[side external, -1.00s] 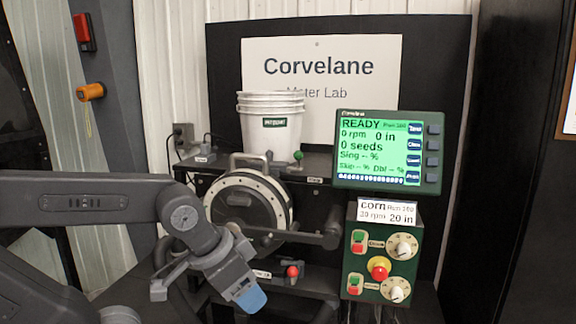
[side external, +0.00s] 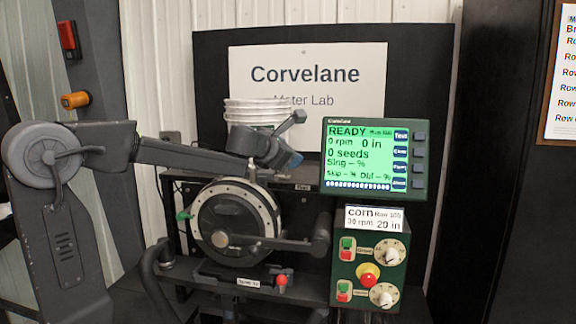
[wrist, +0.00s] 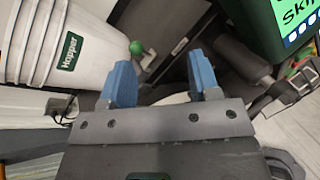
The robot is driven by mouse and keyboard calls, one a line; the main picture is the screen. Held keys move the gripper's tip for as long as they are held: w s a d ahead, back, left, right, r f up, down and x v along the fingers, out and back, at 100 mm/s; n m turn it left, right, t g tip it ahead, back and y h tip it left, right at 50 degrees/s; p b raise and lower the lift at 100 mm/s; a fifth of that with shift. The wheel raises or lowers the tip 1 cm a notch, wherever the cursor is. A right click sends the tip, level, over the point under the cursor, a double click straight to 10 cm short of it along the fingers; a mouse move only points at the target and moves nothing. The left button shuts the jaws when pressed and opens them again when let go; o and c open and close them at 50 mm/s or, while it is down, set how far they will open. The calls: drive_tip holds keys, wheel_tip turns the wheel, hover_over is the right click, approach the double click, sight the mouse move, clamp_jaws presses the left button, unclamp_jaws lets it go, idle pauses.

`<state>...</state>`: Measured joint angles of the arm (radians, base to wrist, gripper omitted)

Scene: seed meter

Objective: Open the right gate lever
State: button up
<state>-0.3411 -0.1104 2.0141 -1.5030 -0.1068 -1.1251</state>
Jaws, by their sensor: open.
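My gripper (side external: 287,162) is raised in front of the white hopper buckets, above the round seed meter (side external: 278,208). In the wrist view its two blue fingers (wrist: 162,76) are apart with nothing between them. A green ball knob (wrist: 136,47) on a short grey lever shows beyond the fingers, right of the hopper (wrist: 70,50); contact is not visible. In the side view this spot is hidden behind my gripper. Another green knob (side external: 183,216) shows left of the meter, and a red knob (side external: 281,280) below it. I cannot tell which is the right gate lever.
The monitor (side external: 373,123) reads READY, 0 rpm, 0 seeds, and stands close right of my gripper. Below it is a control box (side external: 382,251) with dials, buttons and a red stop knob. A sign board (side external: 330,60) stands behind.

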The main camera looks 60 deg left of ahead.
drive_tip(key=w+a+f+n, duration=0.2)
drive_tip(key=w+a, duration=0.1)
drive_tip(key=a, duration=0.1)
drive_tip(key=w+a+f+n+g+y, duration=0.1)
drive_tip(key=w+a+f+n, duration=0.1)
drive_tip(key=a, duration=0.3)
drive_tip(key=w+a+f+n+g+y, duration=0.1)
drive_tip(key=w+a+f+n, duration=0.1)
drive_tip(key=w+a+f, duration=0.1)
drive_tip(key=shift+w+a, duration=0.8)
drive_tip(key=shift+a, duration=0.35)
clamp_jaws()
